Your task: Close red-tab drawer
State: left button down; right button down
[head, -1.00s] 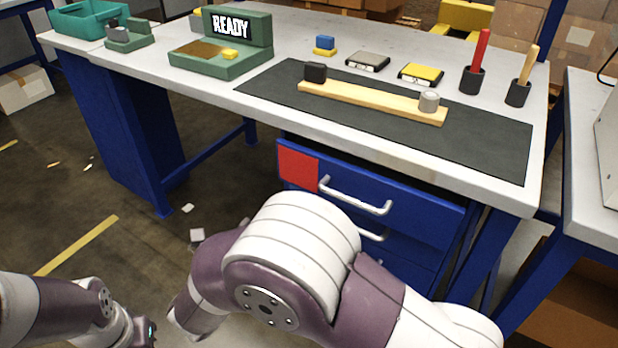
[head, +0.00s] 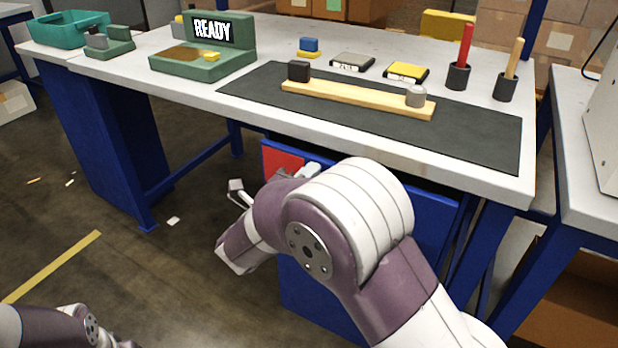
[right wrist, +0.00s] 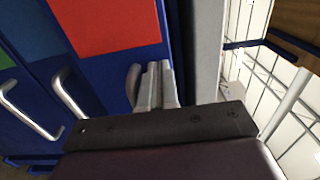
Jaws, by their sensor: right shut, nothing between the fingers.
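The red tab (head: 283,158) is on the left part of the blue top drawer front (head: 430,215), below the tabletop edge. It also shows in the right wrist view (right wrist: 105,22). The drawer front seems to stand out a little; how far I cannot tell. My right gripper (right wrist: 158,82) is shut and empty, close to the drawer front beside its grey handle (right wrist: 133,82). Whether it touches is unclear. In the head view my right arm hides most of the handle and the lower drawers. My left gripper is out of view; only its arm shows at bottom left.
The table (head: 330,125) bears a dark mat (head: 480,140), a wooden bar (head: 350,99), a green READY device (head: 235,50) and two holders with sticks. A lower drawer's handle (right wrist: 30,110) shows in the right wrist view. The floor at left is mostly clear.

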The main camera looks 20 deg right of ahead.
aim_at(320, 157)
jog(key=x, duration=0.4)
jog(key=shift+d+r, duration=0.1)
jog(key=shift+r, duration=0.05)
jog(key=shift+w+r, duration=0.1)
jog(key=shift+r, duration=0.1)
